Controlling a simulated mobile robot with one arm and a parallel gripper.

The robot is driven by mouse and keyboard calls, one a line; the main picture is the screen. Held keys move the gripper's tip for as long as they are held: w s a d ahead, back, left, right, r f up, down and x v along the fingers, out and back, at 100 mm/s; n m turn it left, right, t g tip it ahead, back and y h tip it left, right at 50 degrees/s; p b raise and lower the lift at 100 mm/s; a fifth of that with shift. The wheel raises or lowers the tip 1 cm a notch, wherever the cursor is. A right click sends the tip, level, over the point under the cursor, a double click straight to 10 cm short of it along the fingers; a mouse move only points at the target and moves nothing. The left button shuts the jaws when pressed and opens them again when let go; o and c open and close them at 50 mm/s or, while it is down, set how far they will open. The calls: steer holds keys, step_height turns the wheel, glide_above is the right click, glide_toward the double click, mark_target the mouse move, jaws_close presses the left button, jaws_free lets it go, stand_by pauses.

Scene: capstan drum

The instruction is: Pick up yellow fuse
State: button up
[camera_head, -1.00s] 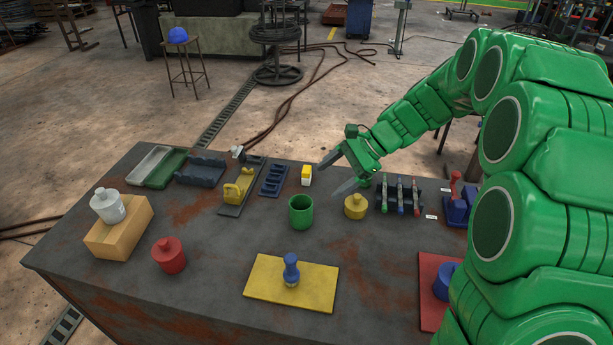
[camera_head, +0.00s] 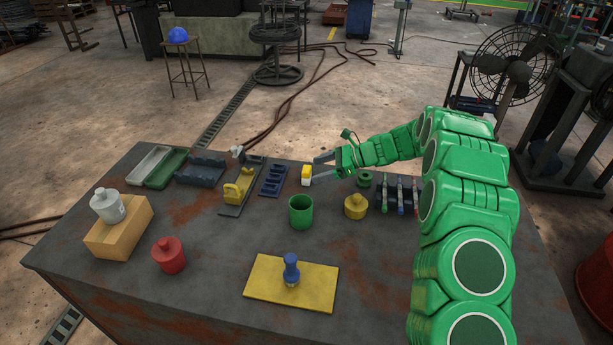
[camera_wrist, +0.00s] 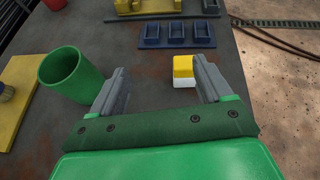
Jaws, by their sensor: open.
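The yellow fuse (camera_head: 306,175) is a small block with a yellow top and a white lower part. It stands on the dark table, right of the blue slotted holder. In the wrist view the fuse (camera_wrist: 184,71) shows just inside the right finger, ahead of the palm. My gripper (camera_head: 318,169) is open and low over the table, with its fingers pointing left toward the fuse. In the wrist view nothing is held between the fingers of my gripper (camera_wrist: 161,79). The fuse is off-centre between them, and I cannot tell whether the right finger touches it.
A blue slotted holder (camera_head: 273,180) lies left of the fuse. A green cup (camera_head: 301,212) stands in front, near the left finger in the wrist view. A yellow lidded pot (camera_head: 355,206) and several coloured tools (camera_head: 400,194) stand to the right.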

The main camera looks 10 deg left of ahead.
mark_target(300, 181)
steer(key=shift+m+t+y, duration=0.3)
steer(key=shift+m, duration=0.4)
steer(key=w+f, duration=0.3)
steer(key=shift+a+f, duration=0.25)
steer(key=shift+f, duration=0.05)
steer(key=shift+x, duration=1.25)
steer(key=shift+w+x, duration=0.2)
steer(key=shift+x, duration=1.1)
steer(key=shift+w+x, duration=0.2)
steer(key=shift+x, duration=1.15)
steer(key=c, duration=1.1)
